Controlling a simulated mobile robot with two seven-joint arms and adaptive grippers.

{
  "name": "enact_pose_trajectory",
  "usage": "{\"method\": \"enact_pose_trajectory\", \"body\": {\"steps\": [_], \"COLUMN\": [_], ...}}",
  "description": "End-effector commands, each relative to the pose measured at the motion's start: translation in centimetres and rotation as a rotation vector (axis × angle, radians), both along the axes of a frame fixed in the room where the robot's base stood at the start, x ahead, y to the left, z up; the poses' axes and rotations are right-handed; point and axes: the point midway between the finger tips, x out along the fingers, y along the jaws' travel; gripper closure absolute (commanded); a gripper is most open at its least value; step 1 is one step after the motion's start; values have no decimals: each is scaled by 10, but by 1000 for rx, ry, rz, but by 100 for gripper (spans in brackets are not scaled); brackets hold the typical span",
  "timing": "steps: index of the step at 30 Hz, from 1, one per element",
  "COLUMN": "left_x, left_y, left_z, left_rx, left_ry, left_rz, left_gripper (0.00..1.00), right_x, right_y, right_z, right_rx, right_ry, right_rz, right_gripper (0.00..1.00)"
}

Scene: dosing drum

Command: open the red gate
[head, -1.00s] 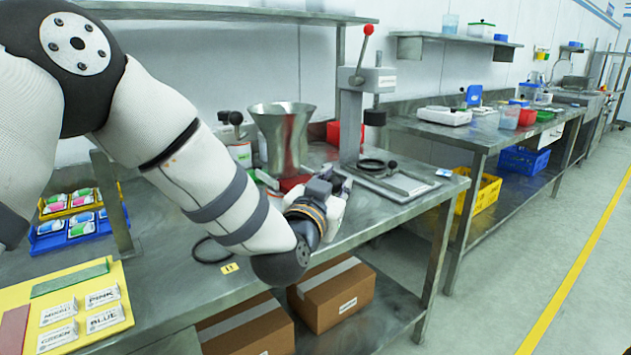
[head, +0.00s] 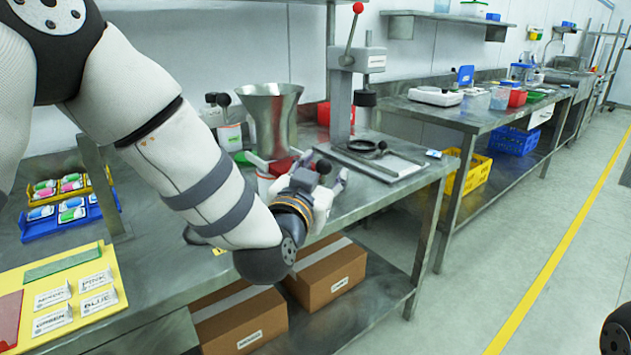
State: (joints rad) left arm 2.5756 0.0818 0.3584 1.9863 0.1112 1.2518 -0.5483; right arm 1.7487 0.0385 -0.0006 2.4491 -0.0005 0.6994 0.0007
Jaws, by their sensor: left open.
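The red gate (head: 282,166) is a small red part at the foot of the metal funnel-shaped hopper (head: 269,112) on the steel bench. It is partly hidden behind my left gripper and wrist. My left gripper (head: 332,172) is open, just in front and to the right of the gate. I see no clear contact, and the hand hides any small gap. My right gripper is out of view.
A lever press (head: 341,95) with a red knob stands right of the hopper. A green-labelled container (head: 230,137) stands left of it. Trays of coloured packets (head: 62,228) and a yellow card board (head: 110,262) lie left. Cardboard boxes (head: 328,283) sit below.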

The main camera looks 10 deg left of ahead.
Motion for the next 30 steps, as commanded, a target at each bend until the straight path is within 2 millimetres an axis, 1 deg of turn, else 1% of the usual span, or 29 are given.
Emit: {"method": "enact_pose_trajectory", "body": {"steps": [1, 3, 6, 10, 12, 15, 21, 23, 25, 26, 27, 29, 30], "left_x": [-13, -34, -60, -84, -91, -95, -95, -96, -99, -103, -111, -131, -150], "left_y": [1, 2, 3, 6, 6, 6, 6, 7, 9, 10, 14, 20, 24], "left_z": [0, 0, 0, 0, 0, 0, 0, -4, -27, -45, -75, -128, -164], "left_rx": [2, 1, 2, 0, 0, 0, 0, 0, -4, -9, -16, -31, -44], "left_ry": [2, 2, 4, 2, 1, 1, 0, 13, 79, 131, 219, 385, 500], "left_rz": [-2, -3, -3, -2, -2, -2, -2, -3, -7, -10, -13, -16, -13], "left_gripper": [54, 54, 54, 54, 54, 54, 54, 54, 54, 54, 54, 54, 54], "right_x": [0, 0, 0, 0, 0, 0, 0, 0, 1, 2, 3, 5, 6], "right_y": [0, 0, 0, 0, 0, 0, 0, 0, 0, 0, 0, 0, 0], "right_z": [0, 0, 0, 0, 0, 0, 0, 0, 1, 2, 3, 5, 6], "right_rx": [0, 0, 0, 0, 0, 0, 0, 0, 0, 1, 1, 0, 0], "right_ry": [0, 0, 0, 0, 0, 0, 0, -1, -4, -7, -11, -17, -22], "right_rz": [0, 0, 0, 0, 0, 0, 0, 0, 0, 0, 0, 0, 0], "right_gripper": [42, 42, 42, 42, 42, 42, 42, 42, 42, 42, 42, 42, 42]}}
